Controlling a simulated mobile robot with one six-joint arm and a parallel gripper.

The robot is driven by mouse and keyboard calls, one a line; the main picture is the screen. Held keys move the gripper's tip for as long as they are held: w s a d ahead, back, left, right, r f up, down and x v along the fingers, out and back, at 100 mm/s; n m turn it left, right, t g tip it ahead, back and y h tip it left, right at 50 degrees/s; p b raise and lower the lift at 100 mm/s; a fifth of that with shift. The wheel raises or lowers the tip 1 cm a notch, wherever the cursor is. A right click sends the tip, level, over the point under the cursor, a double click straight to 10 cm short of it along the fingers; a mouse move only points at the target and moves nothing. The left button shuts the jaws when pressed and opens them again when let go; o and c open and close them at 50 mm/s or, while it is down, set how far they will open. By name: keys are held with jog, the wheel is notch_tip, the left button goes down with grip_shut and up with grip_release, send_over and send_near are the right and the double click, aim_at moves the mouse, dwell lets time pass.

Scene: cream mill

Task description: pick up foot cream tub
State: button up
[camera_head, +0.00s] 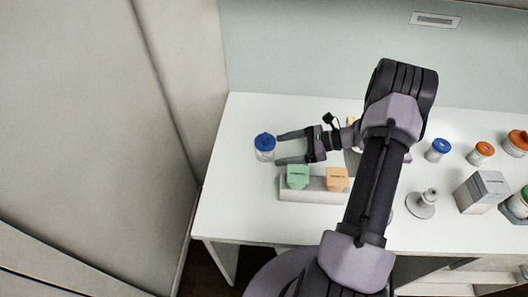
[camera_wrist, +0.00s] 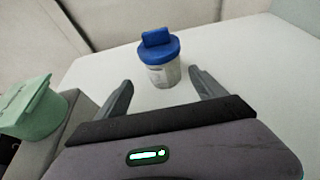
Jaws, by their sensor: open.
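A small tub (camera_head: 264,150) with a blue lid and a pale, clear-looking body stands upright near the left end of the white table. It also shows in the wrist view (camera_wrist: 161,70), just beyond my fingertips, with a raised tab on its lid. I cannot read a label, so I cannot tell if it is the foot cream tub. My gripper (camera_head: 280,148) is open and empty, and it points left at this tub. In the wrist view the fingers (camera_wrist: 160,86) stand apart on either side of the line to the tub.
At right stand another blue-lidded tub (camera_head: 438,149), orange-lidded tubs (camera_head: 481,152), a grey box (camera_head: 482,191) and a grey stand (camera_head: 421,203). A wall borders the left.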

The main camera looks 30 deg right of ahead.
aim_at(265, 136)
jog(key=b+x, duration=0.1)
jog(key=x, duration=0.6)
jog(key=shift+w+d+b, duration=0.3)
jog(key=shift+b, duration=0.05)
grip_shut()
notch_tip(265, 136, up, 10)
jog(key=p, duration=0.3)
jog(key=shift+r, duration=0.1)
